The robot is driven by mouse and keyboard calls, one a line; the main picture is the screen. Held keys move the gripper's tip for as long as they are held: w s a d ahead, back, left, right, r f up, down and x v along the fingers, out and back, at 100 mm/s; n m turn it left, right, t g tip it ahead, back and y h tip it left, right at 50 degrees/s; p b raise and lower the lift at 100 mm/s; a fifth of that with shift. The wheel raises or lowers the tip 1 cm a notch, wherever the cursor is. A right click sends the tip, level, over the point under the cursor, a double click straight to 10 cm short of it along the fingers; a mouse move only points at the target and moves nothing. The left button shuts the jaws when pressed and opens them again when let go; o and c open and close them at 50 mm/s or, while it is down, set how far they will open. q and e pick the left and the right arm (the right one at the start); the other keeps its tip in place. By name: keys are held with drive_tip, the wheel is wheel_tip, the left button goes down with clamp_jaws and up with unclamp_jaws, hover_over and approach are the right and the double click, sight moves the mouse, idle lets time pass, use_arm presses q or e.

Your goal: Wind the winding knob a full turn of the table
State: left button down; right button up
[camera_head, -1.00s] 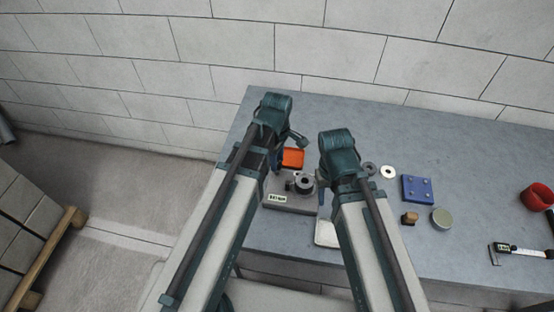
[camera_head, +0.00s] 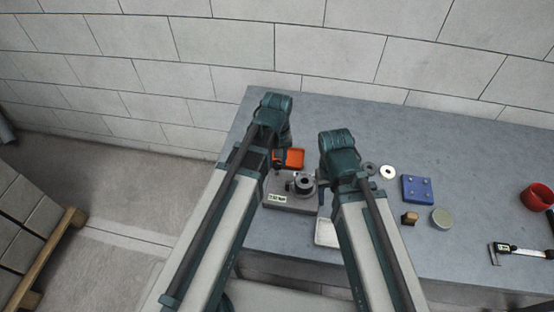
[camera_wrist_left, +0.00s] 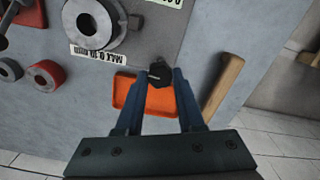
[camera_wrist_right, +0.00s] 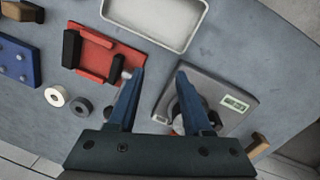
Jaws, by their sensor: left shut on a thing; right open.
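My left gripper (camera_wrist_left: 160,76) is shut on a small black knob (camera_wrist_left: 160,99), shown in the left wrist view between its fingertips. The grey table device (camera_head: 290,204) with a round, holed hub (camera_head: 304,184) stands at the front left of the bench in the head view. The hub also shows at the top left of the left wrist view (camera_wrist_left: 93,24). The device shows too in the right wrist view (camera_wrist_right: 222,82), partly hidden by a finger. My right gripper (camera_wrist_right: 158,74) is open and empty, beside the device. Both gripper tips are largely hidden in the head view.
An orange tray (camera_head: 293,156) lies behind the device, and a white tray (camera_head: 325,235) in front. A red fixture (camera_wrist_right: 104,52) with black blocks is near my right gripper. Rings, a blue block (camera_head: 417,189) and a caliper (camera_head: 520,250) lie to the right.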

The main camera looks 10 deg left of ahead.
use_arm(q)
drive_tip(key=m, duration=0.4)
drive_tip(key=shift+m, duration=0.3)
drive_tip(key=m, duration=0.3)
drive_tip(key=shift+m, duration=0.4)
drive_tip(key=m, duration=0.4)
drive_tip(key=shift+m, duration=2.2)
drive_tip(key=c, duration=0.5)
unclamp_jaws()
